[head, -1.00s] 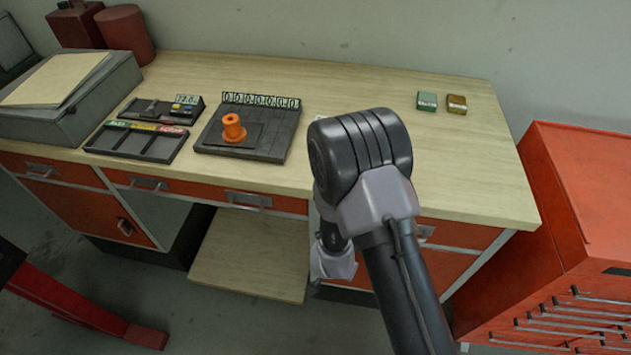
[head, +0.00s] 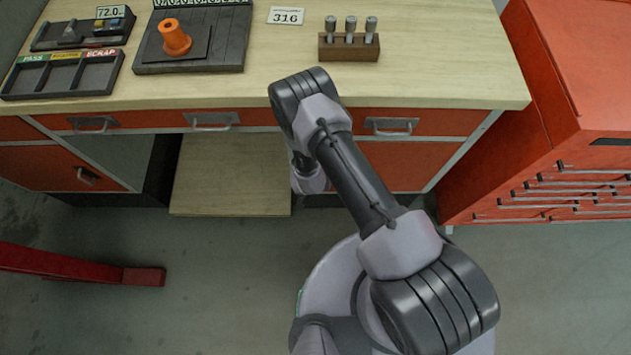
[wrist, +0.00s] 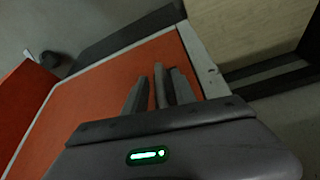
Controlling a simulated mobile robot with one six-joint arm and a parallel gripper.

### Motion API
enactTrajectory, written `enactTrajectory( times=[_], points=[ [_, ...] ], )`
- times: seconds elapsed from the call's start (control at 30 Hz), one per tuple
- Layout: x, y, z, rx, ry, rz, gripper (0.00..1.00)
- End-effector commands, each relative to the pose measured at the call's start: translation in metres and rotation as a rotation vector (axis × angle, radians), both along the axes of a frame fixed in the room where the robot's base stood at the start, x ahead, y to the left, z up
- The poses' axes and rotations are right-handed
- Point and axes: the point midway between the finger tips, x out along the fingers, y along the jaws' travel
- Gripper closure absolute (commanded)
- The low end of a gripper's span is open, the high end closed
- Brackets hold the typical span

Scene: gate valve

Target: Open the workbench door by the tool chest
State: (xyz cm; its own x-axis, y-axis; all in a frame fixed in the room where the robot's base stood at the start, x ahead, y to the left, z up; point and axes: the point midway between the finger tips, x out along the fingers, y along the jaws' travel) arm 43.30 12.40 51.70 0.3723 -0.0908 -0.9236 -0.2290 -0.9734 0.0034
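The red workbench door (head: 405,165) is below the right-hand drawer, just left of the red tool chest (head: 575,90). It looks shut, though my arm covers part of it in the head view. In the wrist view the red door panel (wrist: 100,105) fills the middle, with a pale frame edge at its right. My gripper (wrist: 160,88) points at this panel. A thin grey bar, which looks like the door handle (wrist: 160,82), stands between its fingers. Red shows between the left finger and the bar; the bar is close to the right finger. The head view hides the fingers.
A drawer with a handle (head: 391,124) is above the door. A low wooden shelf (head: 230,175) is to the left. The benchtop (head: 450,60) holds a bolt block (head: 348,47) and a fixture with an orange part (head: 174,38). A red beam (head: 80,268) lies at left; floor is open in front.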

Motion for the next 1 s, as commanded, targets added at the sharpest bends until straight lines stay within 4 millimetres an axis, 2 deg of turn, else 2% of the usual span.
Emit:
enactTrajectory(
  times=[0.1,0.37,0.53,1.0],
  points=[
    [0.0020,-0.0009,-0.0073,-0.001,0.001,0.000,0.68],
    [0.0029,-0.0008,-0.0072,0.000,0.001,0.001,0.68],
    [0.0028,-0.0008,-0.0071,0.000,0.001,0.001,0.99],
    [0.0027,-0.0009,-0.0071,0.000,0.001,0.000,1.00]
  ],
)
